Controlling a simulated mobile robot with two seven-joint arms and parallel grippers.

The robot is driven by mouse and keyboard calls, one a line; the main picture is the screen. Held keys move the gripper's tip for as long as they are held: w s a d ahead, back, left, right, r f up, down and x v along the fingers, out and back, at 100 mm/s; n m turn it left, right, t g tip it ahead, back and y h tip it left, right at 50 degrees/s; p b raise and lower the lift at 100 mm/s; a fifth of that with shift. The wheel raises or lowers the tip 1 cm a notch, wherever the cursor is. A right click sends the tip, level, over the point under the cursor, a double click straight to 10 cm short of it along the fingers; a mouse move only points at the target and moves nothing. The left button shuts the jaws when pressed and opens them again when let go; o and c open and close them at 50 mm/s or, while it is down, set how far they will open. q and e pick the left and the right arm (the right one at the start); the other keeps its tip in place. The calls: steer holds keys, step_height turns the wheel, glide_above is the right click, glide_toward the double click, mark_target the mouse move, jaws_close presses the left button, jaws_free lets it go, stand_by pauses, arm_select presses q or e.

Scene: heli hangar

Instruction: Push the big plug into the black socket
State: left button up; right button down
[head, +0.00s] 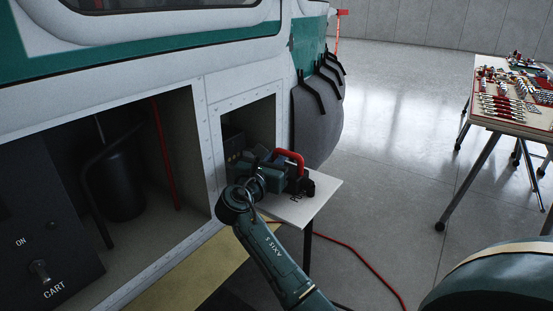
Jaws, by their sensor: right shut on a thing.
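My right gripper (272,174) is shut on the big plug, which has a red handle (291,158) and a dark body. The plug is just outside the small square opening in the white and green helicopter side, above a white shelf. The wrist hides part of the plug, and the fingertips are hard to make out. Dark fittings (234,142) show inside the small opening. I cannot tell for certain which of them is the black socket, or whether the plug touches it. My left gripper is not in view.
A larger bay at left holds a black cylinder (122,186) and a red pipe (166,152). A dark cart panel (42,232) stands front left. A red cable (362,258) lies on the floor. A table (514,122) with tools stands at right.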

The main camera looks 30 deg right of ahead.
steer(key=shift+a+f+p, duration=0.1)
steer(key=shift+p, duration=0.4)
steer(key=shift+w, duration=0.1)
stand_by(0.6)
steer(key=shift+w+a, duration=0.35)
steer(key=shift+w, duration=0.3)
steer(key=shift+w+a, duration=0.3)
steer(key=shift+w, duration=0.35)
steer(key=c, duration=1.3)
jaws_free()
steer(key=shift+c, duration=0.2)
steer(key=shift+f, duration=0.15)
